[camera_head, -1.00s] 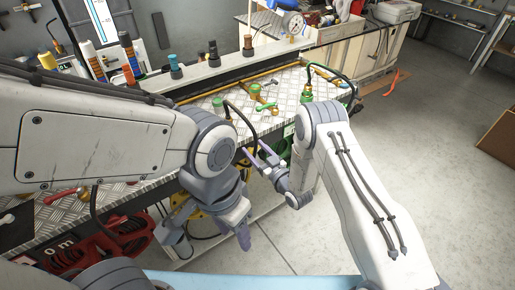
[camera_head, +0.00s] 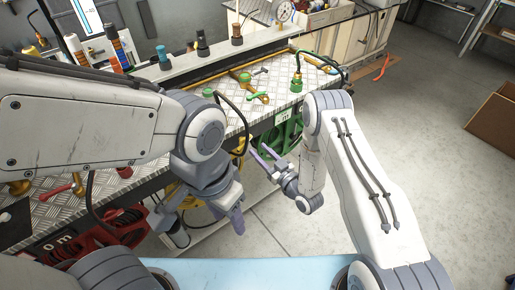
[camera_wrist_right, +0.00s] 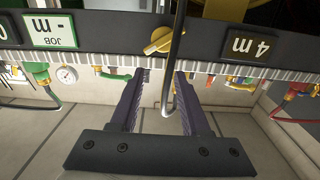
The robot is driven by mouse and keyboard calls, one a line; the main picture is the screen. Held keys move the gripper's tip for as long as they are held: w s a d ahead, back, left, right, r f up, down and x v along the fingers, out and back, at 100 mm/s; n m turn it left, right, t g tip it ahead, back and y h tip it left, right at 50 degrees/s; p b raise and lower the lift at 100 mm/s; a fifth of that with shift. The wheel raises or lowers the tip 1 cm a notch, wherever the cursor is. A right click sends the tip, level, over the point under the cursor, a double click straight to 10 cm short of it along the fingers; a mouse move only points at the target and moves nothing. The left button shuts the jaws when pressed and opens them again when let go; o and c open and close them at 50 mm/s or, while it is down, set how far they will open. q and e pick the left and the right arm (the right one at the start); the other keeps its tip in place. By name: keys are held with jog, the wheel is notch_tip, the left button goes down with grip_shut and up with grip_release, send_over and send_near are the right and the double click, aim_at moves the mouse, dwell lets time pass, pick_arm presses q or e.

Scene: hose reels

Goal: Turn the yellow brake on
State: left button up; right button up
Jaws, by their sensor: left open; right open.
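In the right wrist view, a yellow knob (camera_wrist_right: 163,39), which looks like the yellow brake, sits on the dark front rail (camera_wrist_right: 205,38). A dark hose hangs across its right side. My right gripper (camera_wrist_right: 162,78) is open and empty, short of the knob, with the hose's looped end between its fingers. In the head view my right gripper (camera_head: 262,151) points at the bench front, left of the green reel (camera_head: 280,139). My left gripper (camera_head: 229,208) is open and empty, lower down, in front of the yellow reel (camera_head: 203,214), which is mostly hidden.
A "4 m" label (camera_wrist_right: 251,47) and a job label (camera_wrist_right: 47,30) flank the knob, upside down. A red reel (camera_head: 122,226) is under the bench at left. The metal bench top (camera_head: 232,107) holds valves and hoses.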

jog(key=shift+v, duration=1.85)
jog(key=b+v, duration=0.2)
jog(key=v, duration=0.8)
jog(key=shift+s, duration=0.2)
jog(key=shift+d, duration=0.15)
